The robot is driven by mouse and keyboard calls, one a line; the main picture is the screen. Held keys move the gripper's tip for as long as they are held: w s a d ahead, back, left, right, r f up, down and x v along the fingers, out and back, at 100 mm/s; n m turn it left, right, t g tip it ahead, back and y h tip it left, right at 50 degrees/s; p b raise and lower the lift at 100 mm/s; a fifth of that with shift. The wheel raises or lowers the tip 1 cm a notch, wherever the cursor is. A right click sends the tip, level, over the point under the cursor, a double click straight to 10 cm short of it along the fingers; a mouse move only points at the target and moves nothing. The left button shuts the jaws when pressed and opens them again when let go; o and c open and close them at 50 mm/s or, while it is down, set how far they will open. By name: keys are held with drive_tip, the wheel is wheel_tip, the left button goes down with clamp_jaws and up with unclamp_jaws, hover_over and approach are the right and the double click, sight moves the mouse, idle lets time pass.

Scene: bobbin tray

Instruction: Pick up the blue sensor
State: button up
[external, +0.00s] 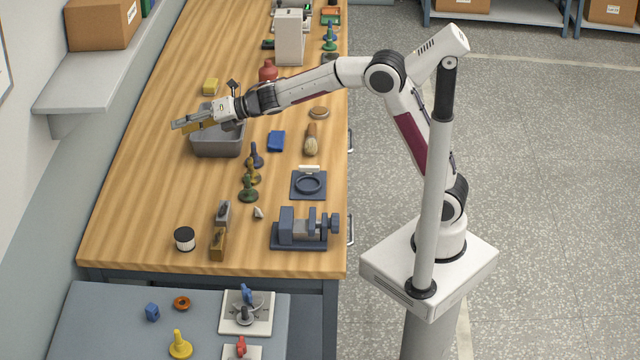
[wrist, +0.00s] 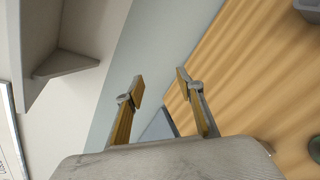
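A small blue block (external: 277,141) lies on the wooden bench, right of the grey tray. A small blue cube (external: 152,312) sits on the grey-blue table in the foreground. I cannot tell for sure which of the two is the blue sensor. My gripper (external: 178,125) is above the bench's left side, by the tray's upper left, away from both blue things. In the wrist view its two fingers (wrist: 162,86) are spread with nothing between them. The wrist view faces the wall and the bench edge and shows neither blue thing.
The grey tray (external: 204,149) is beneath my wrist. A yellow block (external: 211,86) and a red bottle (external: 268,71) are behind. A wall shelf (external: 80,85) is at left.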

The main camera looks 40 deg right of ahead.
drive_tip(key=s+a+f+n+g+y, duration=0.1)
drive_tip(key=s+a+f+n+g, duration=0.1)
drive_tip(key=a+f+n, duration=0.3)
drive_tip(key=s+a+f+n+g+y, duration=0.1)
drive_tip(key=s+a+n+y, duration=0.1)
drive_tip(key=a, duration=0.5)
drive_tip(key=n+g, duration=1.2)
drive_tip(key=n, duration=0.4)
approach(157, 306)
drive_tip(key=a+f, duration=0.2)
drive_tip(key=shift+s+a, duration=0.3)
drive_tip(key=shift+s, duration=0.1)
drive_tip(key=shift+x, duration=1.2)
drive_tip(key=shift+w+a, duration=0.1)
drive_tip(key=shift+a+f, duration=0.1)
